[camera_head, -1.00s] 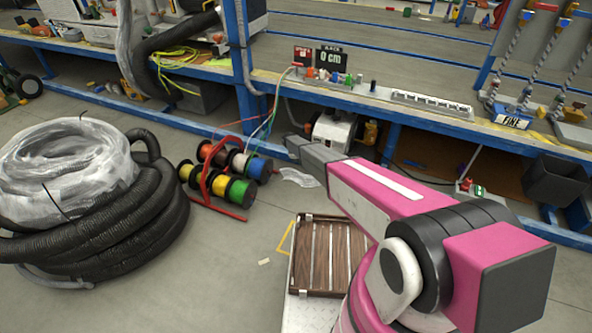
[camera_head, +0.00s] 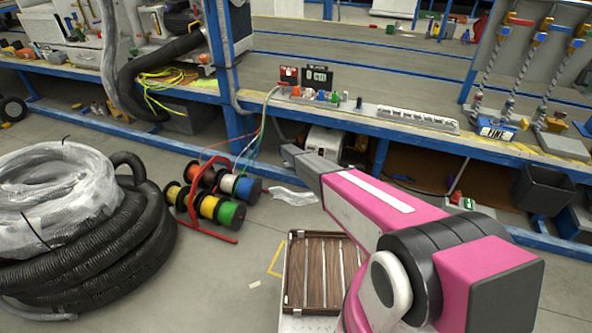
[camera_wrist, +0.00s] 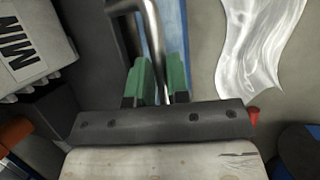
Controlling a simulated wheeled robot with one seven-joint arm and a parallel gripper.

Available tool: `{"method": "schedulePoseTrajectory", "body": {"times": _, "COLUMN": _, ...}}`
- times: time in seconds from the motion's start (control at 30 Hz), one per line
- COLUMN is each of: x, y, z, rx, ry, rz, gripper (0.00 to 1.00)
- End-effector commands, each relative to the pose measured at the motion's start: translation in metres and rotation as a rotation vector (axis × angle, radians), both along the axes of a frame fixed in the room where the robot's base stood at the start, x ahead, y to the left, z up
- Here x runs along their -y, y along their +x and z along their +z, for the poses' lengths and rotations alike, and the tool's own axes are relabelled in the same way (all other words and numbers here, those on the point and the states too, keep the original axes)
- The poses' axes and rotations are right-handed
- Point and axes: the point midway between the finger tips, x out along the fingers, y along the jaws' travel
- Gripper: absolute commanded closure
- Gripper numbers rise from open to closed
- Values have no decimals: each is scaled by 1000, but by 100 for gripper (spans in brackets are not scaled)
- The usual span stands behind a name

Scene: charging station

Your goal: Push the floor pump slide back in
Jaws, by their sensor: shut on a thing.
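My gripper (camera_wrist: 160,82) shows in the wrist view with two green fingertips closed around a bent grey metal bar (camera_wrist: 153,28), which looks like a handle. Whether this bar is the pump slide's handle, and how far the slide stands out, I cannot tell. A whitish machine (camera_head: 326,141) under the bench in the head view may be the floor pump; my arm's far end reaches low beside it. In the head view my gripper itself is hidden. A white box with black lettering (camera_wrist: 28,52) stands at the left of the wrist view.
A blue-framed bench (camera_head: 400,126) runs above the arm's far end. A cable reel rack (camera_head: 212,203) and coiled black hose (camera_head: 110,255) stand to the left. Clear plastic sheeting (camera_head: 292,196) lies on the floor nearby. A wooden slatted crate (camera_head: 318,310) is close in front.

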Motion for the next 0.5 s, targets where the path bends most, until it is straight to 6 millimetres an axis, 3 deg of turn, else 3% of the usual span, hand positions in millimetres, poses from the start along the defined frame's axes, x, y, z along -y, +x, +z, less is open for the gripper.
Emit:
{"method": "schedulePoseTrajectory", "body": {"times": 0.07, "x": 2, "y": 8, "z": 1, "rx": 13, "ry": -2, "rz": 5, "gripper": 100}}
{"method": "schedulePoseTrajectory", "body": {"times": 0.1, "x": 2, "y": 8, "z": 1, "rx": 13, "ry": -3, "rz": 5, "gripper": 70}}
{"method": "schedulePoseTrajectory", "body": {"times": 0.13, "x": 2, "y": 8, "z": 1, "rx": 13, "ry": -3, "rz": 5, "gripper": 60}}
{"method": "schedulePoseTrajectory", "body": {"times": 0.5, "x": 0, "y": 4, "z": 2, "rx": 8, "ry": -1, "rz": 2, "gripper": 58}}
